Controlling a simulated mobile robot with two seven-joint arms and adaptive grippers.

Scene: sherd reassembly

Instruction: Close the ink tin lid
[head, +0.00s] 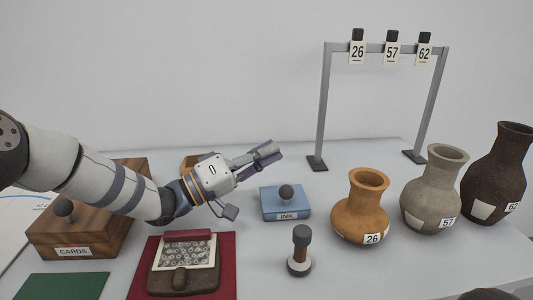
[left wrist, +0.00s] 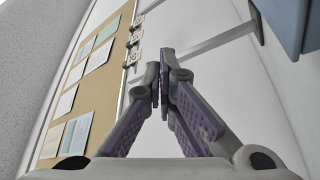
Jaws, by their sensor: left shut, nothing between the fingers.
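The ink tin (head: 286,208) is a small blue box with an INK label on its front, standing on the table in the middle of the head view. A blue surface (left wrist: 290,22) at that view's upper right looks like part of the tin. My right gripper is not in view.
A dark-handled stamp (head: 300,255) stands in front of the tin. An orange jar (head: 362,212), a grey jar (head: 434,192) and a dark jar (head: 497,170) stand to the right. A wooden CARDS box (head: 100,240) and a brown pouch (head: 182,281) lie left, and a tag rack (head: 323,110) behind.

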